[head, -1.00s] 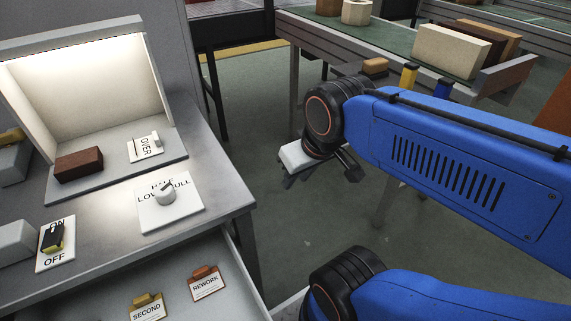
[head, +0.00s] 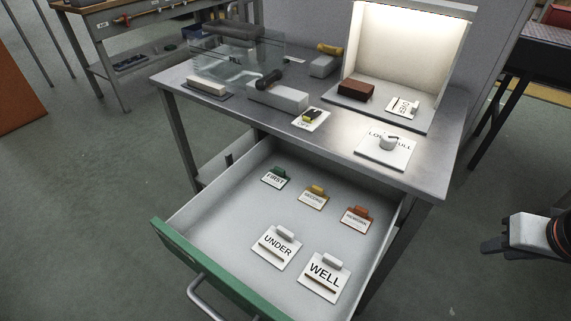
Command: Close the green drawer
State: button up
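The green drawer (head: 188,257) is pulled well out from under the steel workbench (head: 432,180). Its green front faces the lower left and carries a metal bar handle (head: 205,300), partly cut off by the bottom edge. Inside lie small labelled stamps: FIRST (head: 275,178), SECOND (head: 313,197), REWORK (head: 357,218), UNDER (head: 277,247) and WELL (head: 324,275). My gripper (head: 490,247) is at the right edge, apart from the drawer and to the right of the bench. It is small and partly cut off, so its finger opening is unclear.
Another bench (head: 130,75) stands at the back left. The floor left of the drawer is clear.

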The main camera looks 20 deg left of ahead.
aim_at(215, 234)
jog(key=k+l+u, duration=1)
jog(key=i+j, duration=0.1)
